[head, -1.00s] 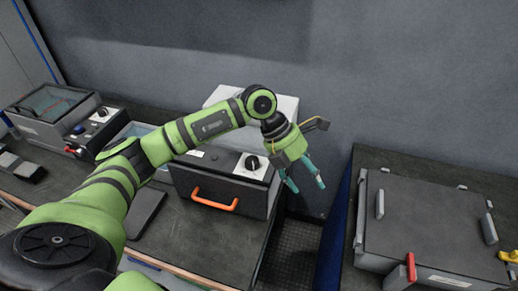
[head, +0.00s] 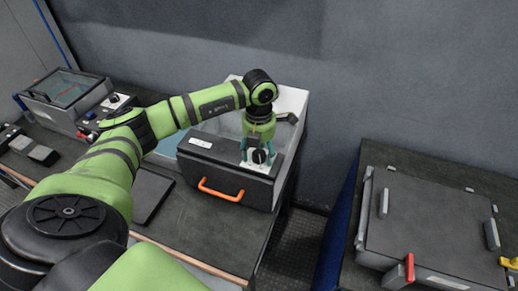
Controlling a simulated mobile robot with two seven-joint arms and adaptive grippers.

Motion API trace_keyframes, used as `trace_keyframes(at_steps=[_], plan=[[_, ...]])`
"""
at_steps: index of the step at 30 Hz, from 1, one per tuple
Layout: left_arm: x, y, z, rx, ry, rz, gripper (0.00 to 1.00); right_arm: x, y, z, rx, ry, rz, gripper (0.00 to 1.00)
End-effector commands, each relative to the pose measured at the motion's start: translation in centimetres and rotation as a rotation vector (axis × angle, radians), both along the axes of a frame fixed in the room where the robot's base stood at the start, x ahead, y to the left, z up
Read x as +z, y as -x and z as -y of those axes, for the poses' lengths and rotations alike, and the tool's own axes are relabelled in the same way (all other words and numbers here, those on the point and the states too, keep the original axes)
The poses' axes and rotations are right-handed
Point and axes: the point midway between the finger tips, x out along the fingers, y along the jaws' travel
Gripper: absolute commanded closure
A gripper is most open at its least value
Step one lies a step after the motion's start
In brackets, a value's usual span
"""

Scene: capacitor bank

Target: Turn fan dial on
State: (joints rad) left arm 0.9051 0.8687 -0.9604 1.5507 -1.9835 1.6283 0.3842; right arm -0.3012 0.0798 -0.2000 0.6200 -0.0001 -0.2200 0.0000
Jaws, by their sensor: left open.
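A black dial (head: 260,157) on a white plate sits on the sloped front of a grey box with an orange handle (head: 220,192). My left gripper (head: 257,150) points down over this dial. Its teal fingers are open, one on each side of the dial in the picture. I cannot tell whether they touch it. Another black dial (head: 115,99) sits on a device at the far left, well away from the gripper. No label shows which dial is the fan dial. My right gripper is not in view.
A dark bench (head: 210,232) carries the boxes, with a dark flat tablet-like thing (head: 152,193) lying on it. A grey cabinet (head: 435,225) with a red handle (head: 409,268) stands on the right. A floor gap separates it from the bench. A wall stands behind.

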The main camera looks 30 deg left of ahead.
Motion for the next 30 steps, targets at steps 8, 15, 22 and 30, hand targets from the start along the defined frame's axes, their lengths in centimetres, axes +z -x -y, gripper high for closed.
trace_keyframes(at_steps=[8, 15, 22, 30], plan=[[0.0, 0.0, 0.0, -0.001, 0.0, 0.0, 0.64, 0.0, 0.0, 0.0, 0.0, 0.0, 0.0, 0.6], [0.0, 0.0, 0.0, -0.001, 0.0, 0.0, 0.93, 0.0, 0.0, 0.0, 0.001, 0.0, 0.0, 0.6], [-0.2, 0.0, 0.0, -0.033, 0.0, 0.001, 0.93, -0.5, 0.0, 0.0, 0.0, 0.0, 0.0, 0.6], [-0.4, -0.1, 0.0, -0.184, 0.0, 0.003, 0.93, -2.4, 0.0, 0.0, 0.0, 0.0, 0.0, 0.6]])
